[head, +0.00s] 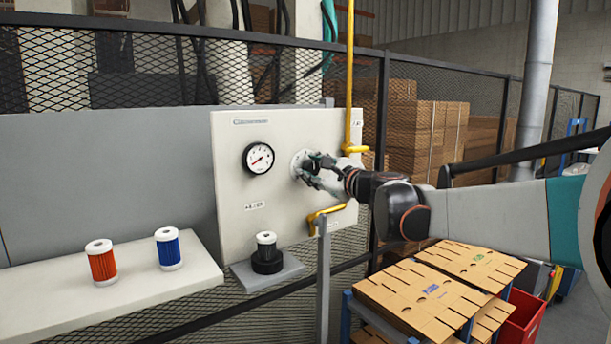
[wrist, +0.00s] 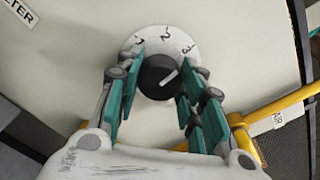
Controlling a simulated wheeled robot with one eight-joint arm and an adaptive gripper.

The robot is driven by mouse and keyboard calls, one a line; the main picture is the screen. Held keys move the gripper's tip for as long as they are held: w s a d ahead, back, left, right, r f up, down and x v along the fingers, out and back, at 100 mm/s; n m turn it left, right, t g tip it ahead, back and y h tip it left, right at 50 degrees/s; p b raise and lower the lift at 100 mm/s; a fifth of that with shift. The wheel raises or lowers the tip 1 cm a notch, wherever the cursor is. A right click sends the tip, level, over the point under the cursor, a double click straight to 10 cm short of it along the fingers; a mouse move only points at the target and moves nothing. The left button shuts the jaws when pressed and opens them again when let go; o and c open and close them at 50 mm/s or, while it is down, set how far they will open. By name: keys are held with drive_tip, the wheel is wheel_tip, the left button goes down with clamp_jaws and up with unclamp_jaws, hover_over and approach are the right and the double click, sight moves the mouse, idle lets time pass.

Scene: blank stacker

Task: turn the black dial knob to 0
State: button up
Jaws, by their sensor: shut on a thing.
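The black dial knob (wrist: 158,79) sits on a round white dial plate (wrist: 130,42) on the cream panel. The knob's white pointer line points to the upper right, roughly towards 3. My gripper (wrist: 157,88) is shut on the knob, with its teal finger pads on either side. In the head view my gripper (head: 309,169) reaches the panel from the right and hides the knob; part of the dial plate (head: 297,159) shows beside it.
A round gauge (head: 258,158) is left of the dial on the panel (head: 230,200). A yellow pipe (head: 350,80) runs down its right edge. Red (head: 102,263) and blue (head: 168,249) filters stand on a shelf (head: 60,300). A black-and-white part (head: 266,255) stands below the panel. Flat cardboard (head: 420,290) lies lower right.

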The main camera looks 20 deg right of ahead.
drive_tip(key=n+b, duration=0.2)
drive_tip(key=n, duration=0.4)
drive_tip(key=shift+f, duration=0.1)
drive_tip(key=n+b, duration=0.1)
drive_tip(key=n, duration=0.5)
drive_tip(key=shift+n, duration=0.4)
drive_tip(key=n+b, duration=0.1)
drive_tip(key=n, duration=0.5)
drive_tip(key=n+b, duration=0.1)
drive_tip(key=n, duration=0.5)
drive_tip(key=shift+s+f+n, duration=0.1)
drive_tip(key=shift+n, duration=0.3)
drive_tip(key=o, duration=1.1)
drive_tip(key=shift+c, duration=0.2)
